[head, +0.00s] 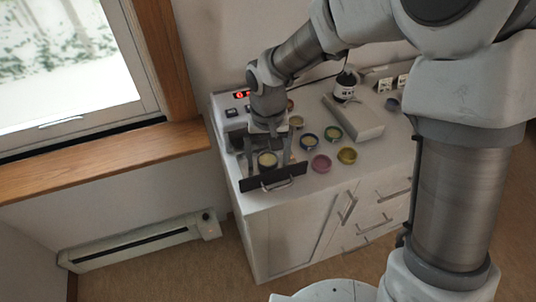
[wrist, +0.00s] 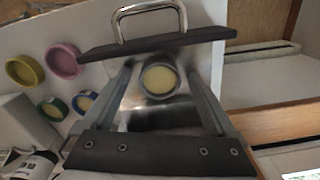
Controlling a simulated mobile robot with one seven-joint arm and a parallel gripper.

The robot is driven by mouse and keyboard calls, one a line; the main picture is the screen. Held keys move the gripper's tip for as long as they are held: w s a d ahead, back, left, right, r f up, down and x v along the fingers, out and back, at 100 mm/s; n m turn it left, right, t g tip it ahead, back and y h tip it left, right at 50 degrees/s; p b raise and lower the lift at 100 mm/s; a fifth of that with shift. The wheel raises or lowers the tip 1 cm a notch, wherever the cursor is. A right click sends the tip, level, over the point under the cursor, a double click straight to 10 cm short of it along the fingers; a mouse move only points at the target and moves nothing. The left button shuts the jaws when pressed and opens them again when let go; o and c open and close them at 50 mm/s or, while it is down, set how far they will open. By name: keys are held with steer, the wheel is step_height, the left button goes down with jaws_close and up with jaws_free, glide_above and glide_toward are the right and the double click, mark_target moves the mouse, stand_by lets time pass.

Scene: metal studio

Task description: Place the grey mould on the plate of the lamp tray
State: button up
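The grey mould (head: 267,159), a round cup with pale yellow contents, is at the pulled-out lamp tray, behind its dark front panel (head: 273,178) with a metal handle. In the wrist view the grey mould (wrist: 160,79) appears to stand upright on the shiny metal plate (wrist: 162,118) of the tray. My gripper (head: 268,154) points down over the tray. Its two fingers stand on either side of the mould, with a visible gap at each side in the wrist view (wrist: 159,75). The mould's underside is hidden.
Right of the tray stand a pink mould (head: 320,163), a yellow mould (head: 346,155), a blue mould (head: 309,140) and a green mould (head: 333,132). A grey block (head: 355,119) and a dark bottle (head: 345,87) are behind them. A red display (head: 240,94) glows at the back left.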

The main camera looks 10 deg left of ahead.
mark_target(269, 162)
step_height(269, 162, up, 12)
steer(key=p, duration=0.2)
steer(key=shift+r, duration=0.2)
steer(key=shift+d, duration=0.1)
steer(key=s+d+r+m+t, duration=0.1)
steer(key=s+d+r, duration=0.1)
steer(key=d+r, duration=0.35)
steer(key=s+d+r+m+t, duration=0.1)
steer(key=s+d+r+t, duration=0.1)
steer(key=d, duration=0.6)
steer(key=s+d+r+m+t, duration=0.1)
steer(key=s+d+r+t, duration=0.1)
steer(key=s+d, duration=0.7)
steer(key=shift+s+d+t, duration=0.2)
steer(key=shift+d+t, duration=0.1)
steer(key=shift+d, duration=0.05)
steer(key=shift+r, duration=0.1)
